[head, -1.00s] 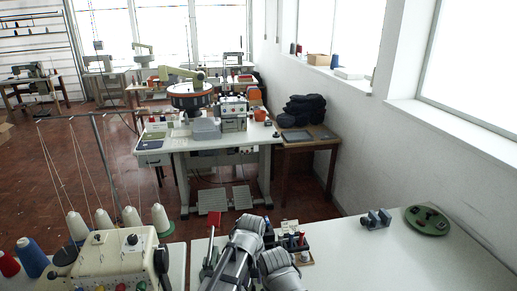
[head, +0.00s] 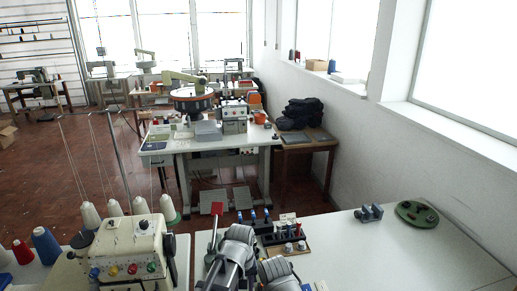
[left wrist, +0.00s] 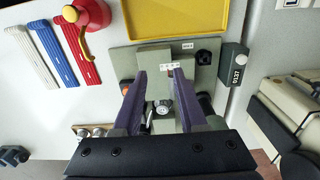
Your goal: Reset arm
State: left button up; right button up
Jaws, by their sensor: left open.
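My left gripper (left wrist: 161,74) is open in the left wrist view, its two purple fingers apart over a grey-green fixture (left wrist: 150,58). I see nothing held between them. A small round dial (left wrist: 162,107) shows between the fingers, and whether they touch the fixture is unclear. In the head view, grey arm parts of mine rise at the bottom centre, but no fingertips can be made out there. My right gripper cannot be identified in either view.
The white worktable (head: 370,255) is clear at right except for a blue-grey part (head: 369,213) and a green disc (head: 417,214). A tool rack (head: 275,235) stands beside my arm. A sewing machine (head: 130,245) is at left. A yellow tray (left wrist: 185,20) and coloured strips (left wrist: 80,48) lie near the fixture.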

pick_arm(q)
jog(key=s+a+m, duration=0.2)
jog(key=s+a, duration=0.4)
jog(key=a, duration=0.7)
jog(key=s+d+m+y, duration=0.1)
jog(key=s+d+m, duration=0.2)
jog(key=d, duration=0.8)
jog(key=shift+s+d+m, duration=0.3)
jog(key=shift+s+m, duration=0.1)
jog(key=shift+s, duration=0.85)
jog(key=shift+d+r, duration=0.1)
pick_arm(e)
jog(key=shift+d, duration=0.1)
